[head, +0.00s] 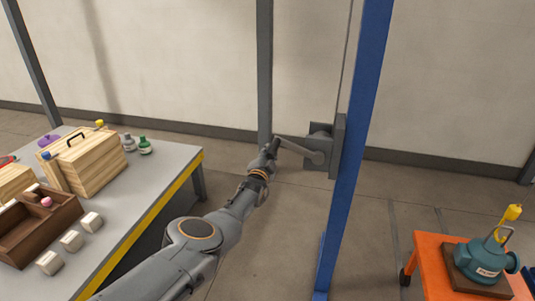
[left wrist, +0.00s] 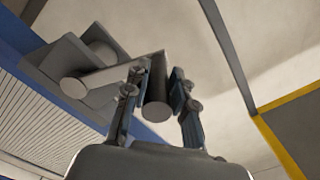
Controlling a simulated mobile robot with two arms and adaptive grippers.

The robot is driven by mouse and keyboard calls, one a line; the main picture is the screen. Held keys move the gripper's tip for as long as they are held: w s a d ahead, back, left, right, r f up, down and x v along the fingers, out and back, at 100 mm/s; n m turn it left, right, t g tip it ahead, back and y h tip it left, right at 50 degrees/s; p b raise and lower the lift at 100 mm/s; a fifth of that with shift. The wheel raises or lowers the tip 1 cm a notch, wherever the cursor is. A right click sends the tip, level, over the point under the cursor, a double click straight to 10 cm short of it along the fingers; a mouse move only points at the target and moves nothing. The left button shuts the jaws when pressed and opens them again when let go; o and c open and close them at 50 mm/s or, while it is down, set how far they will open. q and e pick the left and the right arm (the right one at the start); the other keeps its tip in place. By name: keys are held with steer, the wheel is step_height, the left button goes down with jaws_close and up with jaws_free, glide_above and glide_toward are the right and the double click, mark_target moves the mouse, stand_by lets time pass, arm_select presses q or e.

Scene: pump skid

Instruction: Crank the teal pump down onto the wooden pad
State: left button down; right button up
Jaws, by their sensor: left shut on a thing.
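The winch (head: 338,150) is a grey box on the blue post, with a grey crank arm (head: 300,149) reaching left. My left gripper (head: 268,154) is at the crank's outer end. In the left wrist view its fingers (left wrist: 159,92) are closed around the dark cylindrical crank handle (left wrist: 157,82). The teal pump (head: 480,257) is at the lower right, over the brown wooden pad (head: 462,284). It looks upright and on or very close to the pad; I cannot tell whether they touch. My right gripper is not in view.
The pad is on an orange cart (head: 430,270) with a dark caster. At left, a grey table (head: 170,165) with a yellow edge holds wooden boxes, a brown tray, pale blocks and small bottles. The blue post (head: 352,190) stands between my arm and the cart.

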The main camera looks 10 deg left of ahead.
arm_select(q)
steer(key=shift+d+f, duration=0.25)
steer(key=shift+d, duration=0.3)
steer(key=c, duration=1.2)
jaws_free()
steer(key=shift+o, duration=0.6)
steer(key=shift+d+r, duration=0.15)
steer(key=shift+d, duration=0.1)
steer(key=shift+s+r, duration=0.1)
steer(key=shift+r, duration=0.05)
